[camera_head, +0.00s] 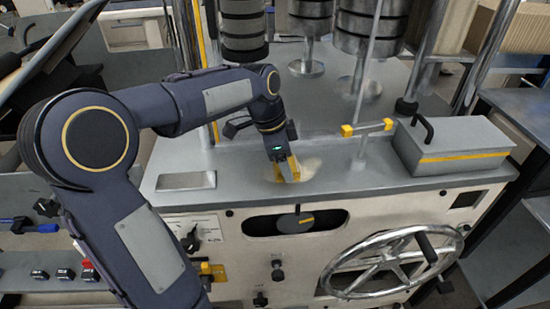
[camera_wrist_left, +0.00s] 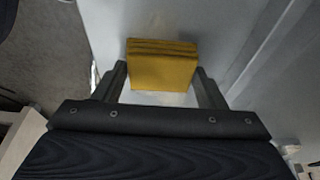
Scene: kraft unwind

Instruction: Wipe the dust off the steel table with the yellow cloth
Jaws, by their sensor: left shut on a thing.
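The steel table (camera_head: 240,178) is the grey top of the machine in front of me. A pale tan dust patch (camera_head: 311,166) lies on it, beside and partly behind my left gripper. My left gripper (camera_head: 287,170) points down at the table, shut on the folded yellow cloth (camera_head: 293,169). In the left wrist view the cloth (camera_wrist_left: 163,68) sits between the two fingers of the gripper (camera_wrist_left: 162,82). The cloth is at the dust patch; I cannot tell whether it touches the surface. My right gripper is not in view.
A grey box with a yellow stripe and a handle (camera_head: 452,147) stands on the right of the table. A post with a yellow-ended bar (camera_head: 366,128) stands left of it. A flat plate (camera_head: 186,181) lies at left. A handwheel (camera_head: 392,262) is on the front.

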